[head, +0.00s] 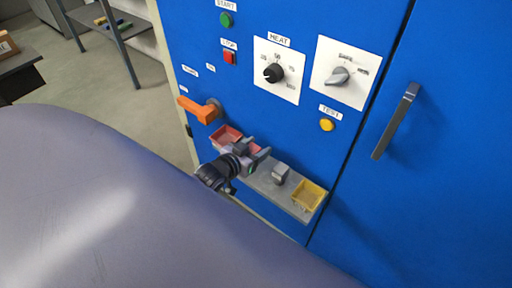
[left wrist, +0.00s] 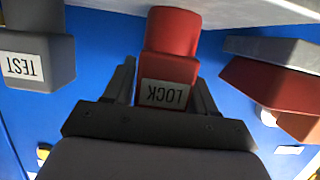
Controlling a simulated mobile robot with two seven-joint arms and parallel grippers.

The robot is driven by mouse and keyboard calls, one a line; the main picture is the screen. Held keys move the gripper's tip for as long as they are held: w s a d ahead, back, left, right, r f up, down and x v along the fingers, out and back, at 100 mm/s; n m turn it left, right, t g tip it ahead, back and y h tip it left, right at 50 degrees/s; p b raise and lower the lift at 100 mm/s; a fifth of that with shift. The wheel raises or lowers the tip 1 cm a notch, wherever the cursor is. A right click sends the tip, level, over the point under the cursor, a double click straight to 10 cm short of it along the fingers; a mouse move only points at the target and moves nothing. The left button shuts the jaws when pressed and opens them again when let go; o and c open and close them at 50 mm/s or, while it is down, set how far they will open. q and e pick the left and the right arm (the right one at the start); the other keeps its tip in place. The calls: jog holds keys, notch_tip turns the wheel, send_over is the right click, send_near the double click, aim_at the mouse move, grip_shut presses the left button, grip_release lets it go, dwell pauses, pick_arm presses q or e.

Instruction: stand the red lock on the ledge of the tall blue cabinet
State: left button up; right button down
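The red lock (left wrist: 172,52), with a white LOCK label, shows upside down in the left wrist view. It is between the fingers of my left gripper (left wrist: 165,85), which look closed against its sides. In the head view my left gripper (head: 253,158) is at the grey ledge (head: 262,181) of the tall blue cabinet (head: 290,130), between a red bin and a grey block. The lock's far end is at the ledge surface; I cannot tell whether it touches. The gripper largely hides the lock in the head view. My right gripper is not in view.
The red bin (head: 228,137) is left on the ledge. The grey TEST block (head: 280,173) and a yellow bin (head: 309,194) are to the right. An orange handle (head: 197,109) sticks out above. Knobs, buttons and a door handle (head: 396,121) are on the cabinet front.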

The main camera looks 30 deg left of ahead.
pick_arm(q)
jog(key=shift+o, duration=0.9)
jog(key=shift+r, duration=0.25)
jog(key=shift+s, duration=0.35)
jog(key=d+p+v, duration=0.1)
jog(key=p+v, duration=0.1)
jog(key=v, duration=0.9)
jog(key=s+d+f+m+g+h, duration=0.1)
jog(key=s+d+f+g, duration=0.3)
jog(key=s+d, duration=0.6)
jog(key=shift+d+f, duration=0.25)
jog(key=shift+d, duration=0.05)
jog(key=shift+w, duration=0.1)
